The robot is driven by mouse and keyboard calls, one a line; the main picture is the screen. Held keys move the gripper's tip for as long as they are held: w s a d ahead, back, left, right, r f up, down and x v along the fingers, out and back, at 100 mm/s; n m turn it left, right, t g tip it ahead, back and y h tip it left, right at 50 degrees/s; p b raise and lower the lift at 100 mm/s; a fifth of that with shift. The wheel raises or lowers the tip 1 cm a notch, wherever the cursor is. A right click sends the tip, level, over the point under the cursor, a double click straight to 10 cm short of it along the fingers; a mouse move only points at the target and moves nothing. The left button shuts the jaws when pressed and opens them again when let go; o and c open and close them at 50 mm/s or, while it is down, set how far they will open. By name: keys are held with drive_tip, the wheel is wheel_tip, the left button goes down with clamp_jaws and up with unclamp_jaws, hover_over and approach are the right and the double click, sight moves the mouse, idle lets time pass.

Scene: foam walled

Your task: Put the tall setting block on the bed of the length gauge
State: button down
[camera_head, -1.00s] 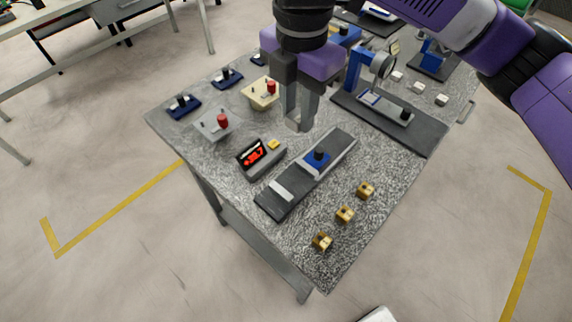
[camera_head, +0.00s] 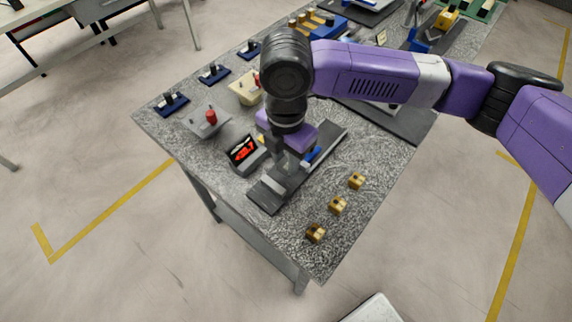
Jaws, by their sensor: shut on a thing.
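The length gauge (camera_head: 264,197) is a long dark grey bed lying diagonally on the granite table, with a light grey piece (camera_head: 273,184) across its near end. Its blue slider (camera_head: 312,155) shows just right of my gripper. My gripper (camera_head: 284,166) points down over the bed, between the light piece and the slider. It is shut on a small grey thing that looks like the tall setting block. The fingers and wrist hide most of it, and I cannot tell whether it touches the bed.
A display box with red digits (camera_head: 243,151) stands close left of the gauge. Several brass blocks (camera_head: 338,205) stand to its right, near the table's edge. A grey plate with a red knob (camera_head: 209,120) is at the left.

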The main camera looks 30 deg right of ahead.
sight(286, 163)
drive_tip(key=shift+f, duration=1.4)
drive_tip(key=shift+f, duration=0.1)
drive_tip(key=c, duration=1.1)
unclamp_jaws()
